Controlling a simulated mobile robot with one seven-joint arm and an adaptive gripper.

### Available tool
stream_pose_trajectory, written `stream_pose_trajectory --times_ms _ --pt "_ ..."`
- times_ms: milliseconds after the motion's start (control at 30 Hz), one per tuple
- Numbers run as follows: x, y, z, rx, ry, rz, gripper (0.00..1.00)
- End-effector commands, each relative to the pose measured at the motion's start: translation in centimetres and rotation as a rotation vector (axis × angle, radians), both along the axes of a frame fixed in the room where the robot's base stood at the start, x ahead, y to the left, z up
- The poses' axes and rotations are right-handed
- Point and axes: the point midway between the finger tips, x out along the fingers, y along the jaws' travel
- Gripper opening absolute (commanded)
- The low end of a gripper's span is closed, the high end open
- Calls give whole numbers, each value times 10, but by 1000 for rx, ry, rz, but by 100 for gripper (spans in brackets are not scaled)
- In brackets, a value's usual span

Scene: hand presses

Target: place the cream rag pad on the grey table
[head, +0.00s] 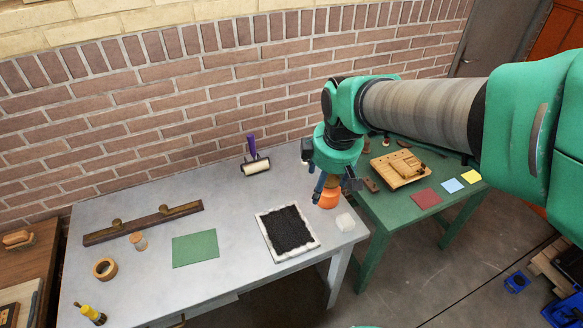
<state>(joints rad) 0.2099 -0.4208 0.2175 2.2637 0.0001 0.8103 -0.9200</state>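The grey table (215,236) fills the middle and left of the head view. A small pale, whitish block (345,222) sits near its right edge; it looks like the cream rag pad, but it is too small to be sure. My gripper (334,188) points down above the table's right end, up and slightly left of this block in the picture. Its fingers are apart, with an orange pot-like thing (329,199) and a tan top behind or between them. I cannot tell whether they touch it.
A white-rimmed tray (311,243) of black material lies left of the pale block. A green sheet (195,249), a roller (255,166), a long wooden bar (143,223) and a tape ring (105,269) lie farther left. A green table (393,205) adjoins on the right.

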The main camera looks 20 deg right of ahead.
Motion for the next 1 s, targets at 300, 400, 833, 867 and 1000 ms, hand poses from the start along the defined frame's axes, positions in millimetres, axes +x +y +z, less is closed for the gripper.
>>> stream_pose_trajectory --times_ms 300,400,833,867,1000 --pt "-63 58 57 151 -153 -367 66" --pt "-82 70 67 208 -188 -470 66" --pt "-114 88 79 316 -237 -651 66" --pt "-114 88 79 317 -236 -651 66" --pt "-114 88 79 316 -237 -650 66"
